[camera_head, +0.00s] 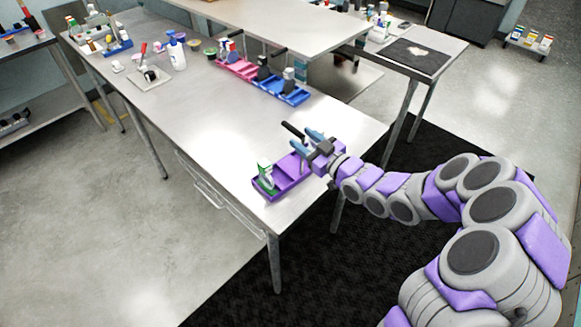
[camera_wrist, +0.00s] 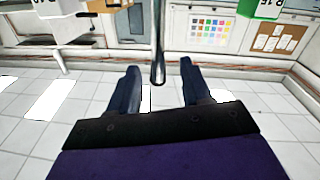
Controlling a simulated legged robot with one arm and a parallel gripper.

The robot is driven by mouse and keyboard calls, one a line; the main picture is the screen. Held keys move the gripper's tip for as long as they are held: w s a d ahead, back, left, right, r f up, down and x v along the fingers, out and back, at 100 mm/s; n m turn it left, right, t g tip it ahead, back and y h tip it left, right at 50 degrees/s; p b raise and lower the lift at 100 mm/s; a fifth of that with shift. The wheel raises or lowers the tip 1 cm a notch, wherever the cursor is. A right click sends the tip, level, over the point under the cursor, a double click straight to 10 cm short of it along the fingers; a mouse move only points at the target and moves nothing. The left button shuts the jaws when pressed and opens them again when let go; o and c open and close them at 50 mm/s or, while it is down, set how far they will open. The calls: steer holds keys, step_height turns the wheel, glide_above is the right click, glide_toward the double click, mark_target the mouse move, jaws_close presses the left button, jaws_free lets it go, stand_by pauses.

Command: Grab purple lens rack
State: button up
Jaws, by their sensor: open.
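The purple lens rack (camera_head: 289,170) lies at the near right corner of the long steel table. A green and white box (camera_head: 265,174) stands in its left end. A black handle bar (camera_head: 293,130) shows above the rack, close beyond my fingers. My gripper (camera_head: 305,140) is open over the rack's right part, reaching in from the right. In the wrist view my two fingers (camera_wrist: 158,88) are apart, with a dark upright post (camera_wrist: 158,45) between or just beyond them. I cannot tell whether they touch it. My gripper hides part of the rack.
Pink (camera_head: 237,68) and blue (camera_head: 291,95) racks stand along the table's back edge under a raised shelf. Bottles and a tray (camera_head: 150,77) are at the far left. The middle of the steel table (camera_head: 215,125) is clear.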

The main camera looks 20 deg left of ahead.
mark_target(291, 131)
steer(key=b+x, duration=0.1)
steer(key=x, duration=0.5)
steer(key=shift+s, duration=0.15)
steer(key=shift+d+r, duration=0.25)
steer(key=shift+d, duration=0.8)
steer(key=shift+c, duration=0.4)
steer(key=c, duration=0.3)
steer(key=shift+a+f, duration=0.2)
steer(key=shift+a, duration=0.65)
jaws_close()
steer(key=shift+d, duration=0.5)
steer(key=shift+a, duration=0.1)
